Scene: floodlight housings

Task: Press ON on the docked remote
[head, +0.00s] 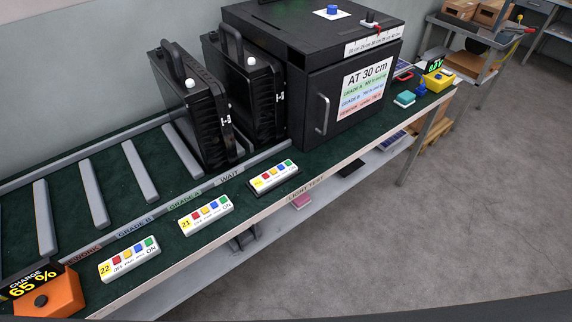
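A white remote (273,177) with a row of coloured buttons sits in a black dock at the bench's front edge, by the "LIGHT TEST" label. Its green button is at the right end; its small lettering is too small to read. Two similar white remotes lie left of it on the bench: one marked 21 (206,214) and one marked 22 (130,260). On these, ON is printed by the green button at the right end and OFF by the red one. Neither of my grippers is in view.
A black test box (309,110) with a handled door stands behind the docked remote. Two black floodlight housings (188,110) stand left of it, near slots with grey dividers (140,172). An orange charger (48,296) is at front left. Open floor (430,220) lies in front.

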